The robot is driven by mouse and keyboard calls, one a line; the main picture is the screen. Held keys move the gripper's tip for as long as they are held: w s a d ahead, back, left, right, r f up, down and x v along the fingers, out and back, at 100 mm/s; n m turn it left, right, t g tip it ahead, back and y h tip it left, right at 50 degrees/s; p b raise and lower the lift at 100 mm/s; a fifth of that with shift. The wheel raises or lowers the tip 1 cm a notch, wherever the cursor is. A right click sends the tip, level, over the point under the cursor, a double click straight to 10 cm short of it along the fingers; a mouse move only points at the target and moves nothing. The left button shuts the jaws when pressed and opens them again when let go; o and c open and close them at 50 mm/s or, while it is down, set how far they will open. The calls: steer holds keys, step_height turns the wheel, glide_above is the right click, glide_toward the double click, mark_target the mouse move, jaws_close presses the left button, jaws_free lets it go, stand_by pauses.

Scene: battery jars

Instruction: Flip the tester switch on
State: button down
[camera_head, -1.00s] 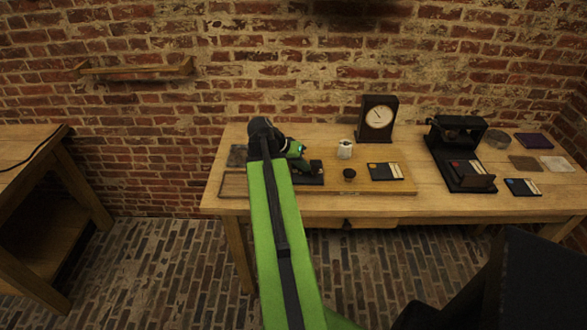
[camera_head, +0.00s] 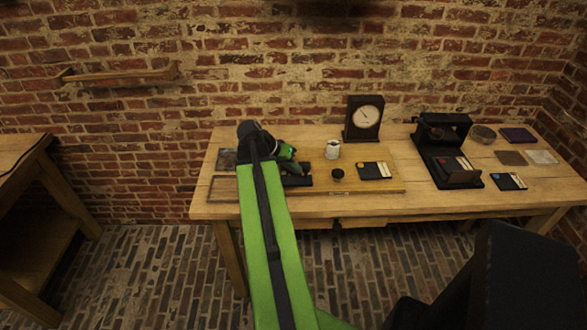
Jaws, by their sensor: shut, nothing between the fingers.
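My gripper (camera_head: 303,168) is at the end of my green arm, low over the left part of the table. It is shut and empty. Its tips are just above or against a flat black block (camera_head: 297,182); I cannot tell whether they touch. The gripper and arm hide part of this block. A dark upright case with a round white dial (camera_head: 366,117) stands at the back of the table. No tester switch can be clearly made out, so its position cannot be told.
On the wooden table (camera_head: 430,203) are a white cup (camera_head: 332,149), a small black knob-like piece (camera_head: 338,174), a dark card (camera_head: 374,170) and a black stand (camera_head: 446,150). Another dark card (camera_head: 509,181) and flat squares lie at the right. Bare wood shows between them.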

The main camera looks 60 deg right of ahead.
steer(key=w+a, duration=0.1)
steer(key=w+a+r+p, duration=0.1)
steer(key=w, duration=0.1)
steer(key=shift+a, duration=0.25)
steer(key=s+a+p+v, duration=0.1)
steer(key=p+v, duration=0.6)
steer(key=v, duration=0.2)
steer(key=shift+s, duration=0.2)
